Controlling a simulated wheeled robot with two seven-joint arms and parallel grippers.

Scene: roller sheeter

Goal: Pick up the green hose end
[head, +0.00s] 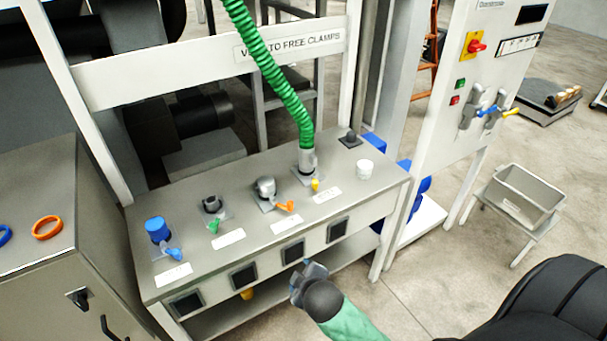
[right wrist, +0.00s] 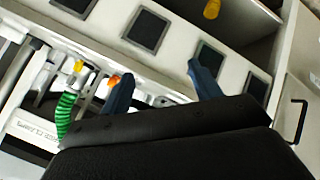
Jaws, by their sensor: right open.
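The green hose (head: 275,75) hangs from above and its lower end meets a grey metal fitting (head: 307,160) on the bench top, beside a yellow lever. The hose also shows at the left of the right wrist view (right wrist: 66,113). My right gripper (head: 308,272) is low in front of the bench's front face, nearer me than the hose end and well apart from it. Its two blue fingers (right wrist: 160,70) are spread with nothing held between them. My left gripper is not in view.
The grey bench (head: 345,195) carries a blue cap (head: 157,229), a grey fitting with an orange lever (head: 266,188) and a white cap (head: 365,169). A white frame with a sign (head: 290,43) stands behind. A control panel (head: 490,80) and grey bin (head: 522,193) are to the right.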

